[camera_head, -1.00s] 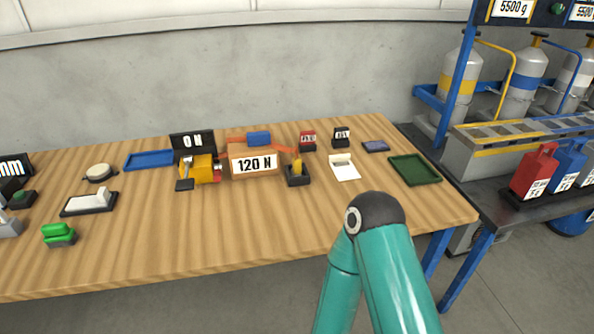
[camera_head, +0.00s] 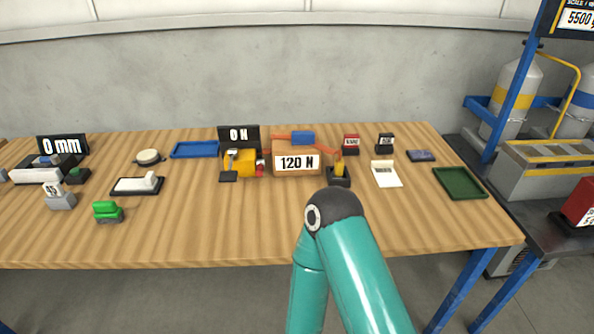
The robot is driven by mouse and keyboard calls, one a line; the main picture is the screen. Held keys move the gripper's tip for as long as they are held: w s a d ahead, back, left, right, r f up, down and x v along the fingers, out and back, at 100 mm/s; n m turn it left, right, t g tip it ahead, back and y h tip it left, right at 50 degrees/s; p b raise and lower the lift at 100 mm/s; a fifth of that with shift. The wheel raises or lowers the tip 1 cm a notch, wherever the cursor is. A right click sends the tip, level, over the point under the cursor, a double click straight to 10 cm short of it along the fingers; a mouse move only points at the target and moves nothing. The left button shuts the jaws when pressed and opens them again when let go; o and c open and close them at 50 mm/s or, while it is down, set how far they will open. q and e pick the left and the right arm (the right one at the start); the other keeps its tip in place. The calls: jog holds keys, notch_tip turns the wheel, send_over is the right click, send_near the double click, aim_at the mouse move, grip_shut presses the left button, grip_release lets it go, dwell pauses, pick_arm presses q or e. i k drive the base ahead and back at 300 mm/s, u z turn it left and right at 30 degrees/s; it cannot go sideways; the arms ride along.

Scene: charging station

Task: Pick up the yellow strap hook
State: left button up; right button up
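A small yellow piece (camera_head: 340,166), which looks like the strap hook, stands upright in a black block (camera_head: 339,180) on the wooden table. It is just right of a brown box marked 120 N (camera_head: 297,172). An orange strap runs over the box and a blue piece (camera_head: 303,138) sits on top. A yellow device (camera_head: 243,162) with a dark front part stands left of the box, before a display reading 0 N (camera_head: 238,135). A teal arm link of mine rises from the bottom, its dark joint just below the black block in the picture. Neither gripper is in view.
A white pad (camera_head: 386,175), a green tray (camera_head: 460,183) and small labelled blocks (camera_head: 351,144) lie to the right. A blue tray (camera_head: 195,149), a round disc (camera_head: 149,157) and a green block (camera_head: 107,212) lie left. The front middle of the table (camera_head: 210,225) is clear.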

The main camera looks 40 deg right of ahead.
aim_at(339, 169)
jog(key=z, duration=0.75)
jog(key=i, duration=0.15)
jog(key=u, duration=2.15)
jog(key=k, duration=2.2)
jog(key=z, duration=1.3)
jog(key=i, duration=1)
jog(key=z, duration=0.05)
